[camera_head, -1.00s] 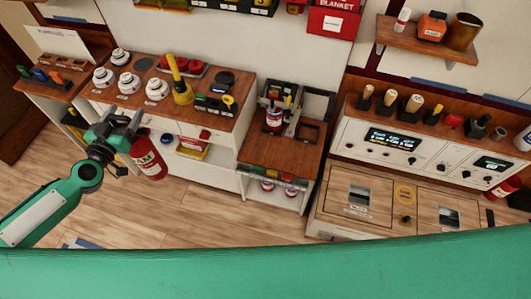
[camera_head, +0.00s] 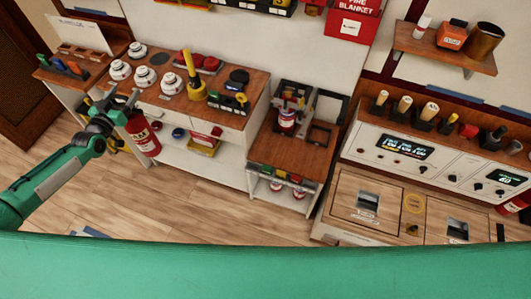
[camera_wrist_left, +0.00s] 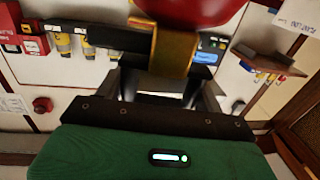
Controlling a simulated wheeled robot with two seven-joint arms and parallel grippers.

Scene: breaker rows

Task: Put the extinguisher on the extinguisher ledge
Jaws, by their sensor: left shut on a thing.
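The red extinguisher (camera_head: 143,137) with a white label hangs from my left gripper (camera_head: 122,101), in front of the left end of the wooden-topped cabinet. The left gripper is shut on its top part. In the left wrist view, a red rounded body (camera_wrist_left: 190,8) with a gold part (camera_wrist_left: 172,50) shows between the fingers (camera_wrist_left: 165,85). I cannot tell which surface is the extinguisher ledge. My right gripper is not in view.
The cabinet top (camera_head: 152,97) carries white round knobs, a yellow plunger-like thing (camera_head: 194,83) and red items. A lower wooden bench (camera_head: 290,152) stands right of it, then a control console (camera_head: 405,150). Another red cylinder (camera_head: 515,204) shows at the right edge.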

